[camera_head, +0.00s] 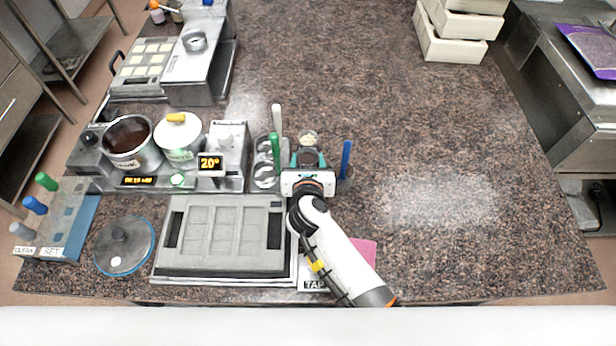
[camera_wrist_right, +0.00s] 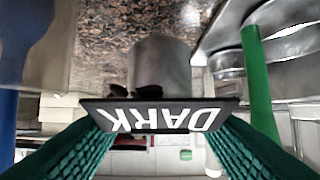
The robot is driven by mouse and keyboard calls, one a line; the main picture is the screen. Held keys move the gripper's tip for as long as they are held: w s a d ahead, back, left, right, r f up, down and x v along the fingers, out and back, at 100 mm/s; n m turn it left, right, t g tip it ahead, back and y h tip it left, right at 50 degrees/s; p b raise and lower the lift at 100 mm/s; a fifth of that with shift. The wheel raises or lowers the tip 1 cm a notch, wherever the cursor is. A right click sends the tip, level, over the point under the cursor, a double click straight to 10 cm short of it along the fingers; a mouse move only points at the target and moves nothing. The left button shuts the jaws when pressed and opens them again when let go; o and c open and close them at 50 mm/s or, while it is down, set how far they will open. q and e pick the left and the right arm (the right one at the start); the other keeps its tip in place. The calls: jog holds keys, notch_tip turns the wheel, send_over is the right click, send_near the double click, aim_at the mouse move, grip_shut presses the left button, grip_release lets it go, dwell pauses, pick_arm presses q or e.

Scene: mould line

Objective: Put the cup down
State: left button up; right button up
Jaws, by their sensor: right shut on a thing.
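My right gripper (camera_head: 308,155) is over the counter, just right of the metal holder with round wells (camera_head: 256,178). In the right wrist view its teal fingers (camera_wrist_right: 155,140) are shut on the cup's black plate, which reads DARK (camera_wrist_right: 160,115). The grey metal cup (camera_wrist_right: 160,65) stands out beyond that plate. In the head view only the cup's round top (camera_head: 308,138) shows past the gripper; the rest is hidden. I cannot tell whether the cup's base touches the counter. My left gripper is not in view.
A green handle (camera_head: 275,150) and a white handle (camera_head: 277,118) rise left of the gripper, a blue handle (camera_head: 346,158) to its right. A grey mould (camera_head: 222,202) lies in front. The counter's right side is clear.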

jog(key=shift+f+b, duration=1.7)
jog(key=shift+f, duration=0.15)
jog(key=shift+f, duration=0.1)
jog(key=shift+f, duration=0.15)
jog(key=o, duration=1)
